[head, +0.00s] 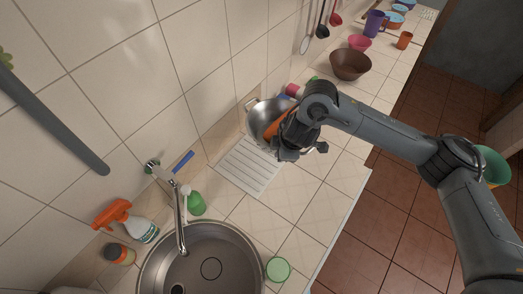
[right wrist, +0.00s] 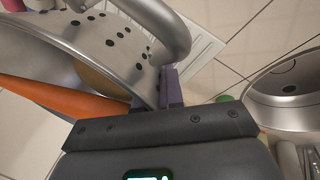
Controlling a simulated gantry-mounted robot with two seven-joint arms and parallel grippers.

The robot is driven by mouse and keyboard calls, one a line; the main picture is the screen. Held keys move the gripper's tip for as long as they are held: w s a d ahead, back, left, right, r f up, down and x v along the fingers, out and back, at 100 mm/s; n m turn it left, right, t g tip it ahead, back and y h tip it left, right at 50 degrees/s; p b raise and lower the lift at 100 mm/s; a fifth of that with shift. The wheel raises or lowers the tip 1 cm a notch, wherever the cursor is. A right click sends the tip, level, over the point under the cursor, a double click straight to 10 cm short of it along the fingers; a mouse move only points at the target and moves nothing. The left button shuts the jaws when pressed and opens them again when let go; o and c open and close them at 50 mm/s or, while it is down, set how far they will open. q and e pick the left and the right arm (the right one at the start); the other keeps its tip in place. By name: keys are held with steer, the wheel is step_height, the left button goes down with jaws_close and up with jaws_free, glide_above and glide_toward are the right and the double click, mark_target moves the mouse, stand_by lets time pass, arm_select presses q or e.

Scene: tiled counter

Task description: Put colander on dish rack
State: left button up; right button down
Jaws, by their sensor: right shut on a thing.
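The metal colander (head: 260,112) is behind the white ribbed dish rack (head: 243,172) in the head view, close to the wall. My right arm covers part of it. In the right wrist view, the colander's perforated wall (right wrist: 105,35) and looped handle (right wrist: 178,35) are close up. My right gripper (right wrist: 160,88) is shut on the colander at its handle side. The dish rack (right wrist: 203,45) shows beyond the handle. Whether the colander touches the counter is hidden. My left gripper is not in view.
An orange object (head: 278,124) appears at the colander; its full shape is hidden. A sink (head: 215,262), spray bottle (head: 125,220) and green bottle (head: 196,203) are nearer. A brown bowl (head: 350,64) and pink bowl (head: 360,42) stand farther back. The rack's ribbed surface looks clear.

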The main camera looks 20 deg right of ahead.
steer(key=d+f+n, duration=0.2)
steer(key=d, duration=0.5)
glide_above(264, 165)
steer(key=s, duration=0.2)
steer(key=shift+y, duration=0.3)
steer(key=f, duration=0.7)
steer(key=shift+w+d+f, duration=0.1)
steer(key=shift+w+f, duration=0.15)
steer(key=shift+f, duration=2)
steer(key=shift+f, duration=0.2)
steer(key=c, duration=1.3)
jaws_free()
steer(key=shift+o, duration=0.2)
steer(key=shift+r, duration=0.1)
